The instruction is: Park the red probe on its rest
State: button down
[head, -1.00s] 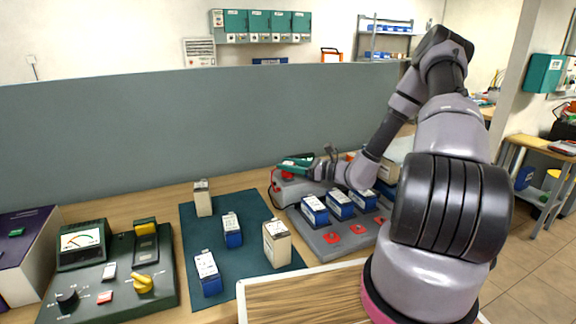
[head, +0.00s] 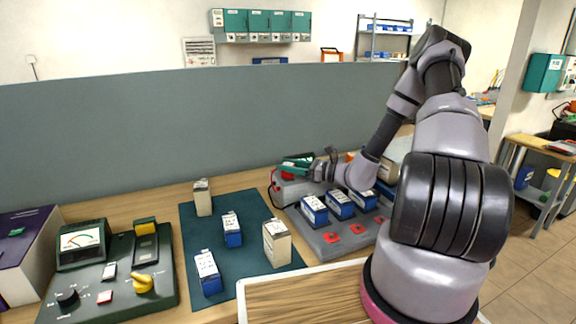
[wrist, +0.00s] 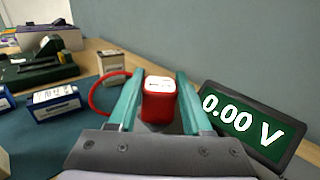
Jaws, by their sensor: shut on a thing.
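The red probe (wrist: 158,100) is between the two green fingers of my gripper (wrist: 156,88) in the wrist view, and my gripper is shut on it. A red cable (wrist: 98,98) loops off to its left. In the head view my gripper (head: 296,164) is at the back of the grey battery base, with a bit of red (head: 288,174) just under the fingers. A dark display (wrist: 250,128) reading 0.00 V stands to the right in the wrist view. I cannot make out the probe's rest or its tip; the gripper hides the area below.
The grey base (head: 312,236) holds several blue batteries (head: 314,210) and red pads. A dark green mat (head: 250,285) to its left carries several blue and cream batteries. A green meter panel (head: 90,277) stands further left. A grey partition (head: 190,130) runs behind.

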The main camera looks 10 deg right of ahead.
jog(key=shift+f, duration=0.45)
jog(key=c, duration=0.6)
grip_release()
jog(key=shift+d, duration=0.1)
jog(key=v, duration=1.1)
